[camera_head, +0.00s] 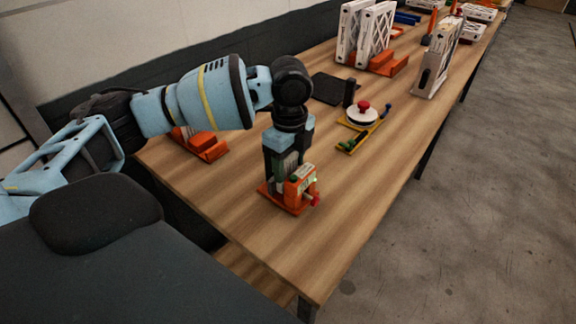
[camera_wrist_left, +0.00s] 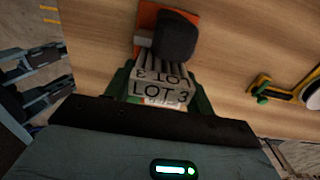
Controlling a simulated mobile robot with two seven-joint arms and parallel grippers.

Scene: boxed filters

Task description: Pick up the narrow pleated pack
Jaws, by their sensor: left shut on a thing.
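My left gripper (camera_head: 284,177) points down over the near end of the bench and is shut on the narrow pleated pack (camera_wrist_left: 160,89). In the left wrist view the pack is grey and ribbed, labelled "LOT 3", between the two green fingers. In the head view the fingers mostly hide it. Directly at the gripper is an orange holder (camera_head: 301,187) with a red-tipped knob. It also shows beyond the pack in the left wrist view (camera_wrist_left: 147,17), with a dark rounded part beside it. I cannot tell whether the pack is clear of the holder. My right gripper is out of view.
A yellow fixture (camera_head: 348,143) with a red-knobbed white disc stands to the right. A dark mat (camera_head: 331,88), white framed filters (camera_head: 437,62) and orange stands (camera_head: 388,65) are farther back. Another orange stand (camera_head: 212,152) sits behind my arm. The bench's front right is clear.

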